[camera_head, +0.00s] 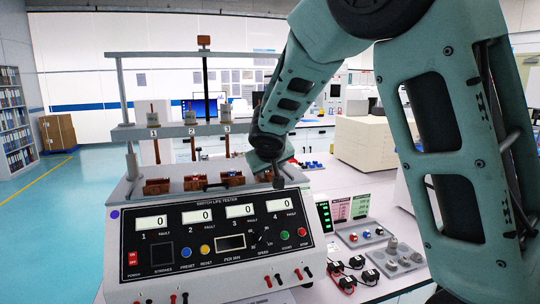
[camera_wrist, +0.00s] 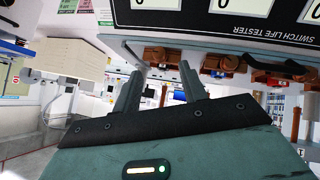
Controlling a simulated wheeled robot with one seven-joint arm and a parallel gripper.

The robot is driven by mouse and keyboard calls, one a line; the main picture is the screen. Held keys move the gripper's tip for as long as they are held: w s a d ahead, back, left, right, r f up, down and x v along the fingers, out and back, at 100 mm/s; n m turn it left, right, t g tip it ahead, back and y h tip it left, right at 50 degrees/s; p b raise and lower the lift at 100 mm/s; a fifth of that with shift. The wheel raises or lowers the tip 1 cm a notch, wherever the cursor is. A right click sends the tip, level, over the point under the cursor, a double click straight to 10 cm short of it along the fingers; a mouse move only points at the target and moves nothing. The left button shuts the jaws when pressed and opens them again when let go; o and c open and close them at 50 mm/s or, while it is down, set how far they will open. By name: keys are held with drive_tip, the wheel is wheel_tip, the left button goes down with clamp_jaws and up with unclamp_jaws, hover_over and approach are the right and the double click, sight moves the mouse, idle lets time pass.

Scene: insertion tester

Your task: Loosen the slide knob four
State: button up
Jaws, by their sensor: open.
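The switch life tester (camera_head: 215,240) stands at the left front in the head view, with an upper crossbar (camera_head: 175,131). Slide knobs one (camera_head: 153,117), two (camera_head: 190,117) and three (camera_head: 225,114) stand on the bar above number tags. Slide knob four is not visible; my arm covers the bar's right end. My gripper (camera_wrist: 158,78) is open in the wrist view, with no object held between its fingers. The fingers point at the tester, which appears upside down there. A brown switch block (camera_wrist: 157,55) shows beyond and between the fingertips.
Brown switch blocks (camera_head: 195,183) sit in a row below the bar. Thin vertical rods and the bar's posts stand close to my arm. A small knob box (camera_head: 365,236) and a box with round parts (camera_head: 397,257) lie right of the tester.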

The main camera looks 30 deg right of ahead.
drive_tip(key=b+v, duration=0.1)
drive_tip(key=v, duration=1)
drive_tip(key=shift+s+r+b, duration=0.15)
drive_tip(key=shift+s+b, duration=0.1)
drive_tip(key=shift+b, duration=0.15)
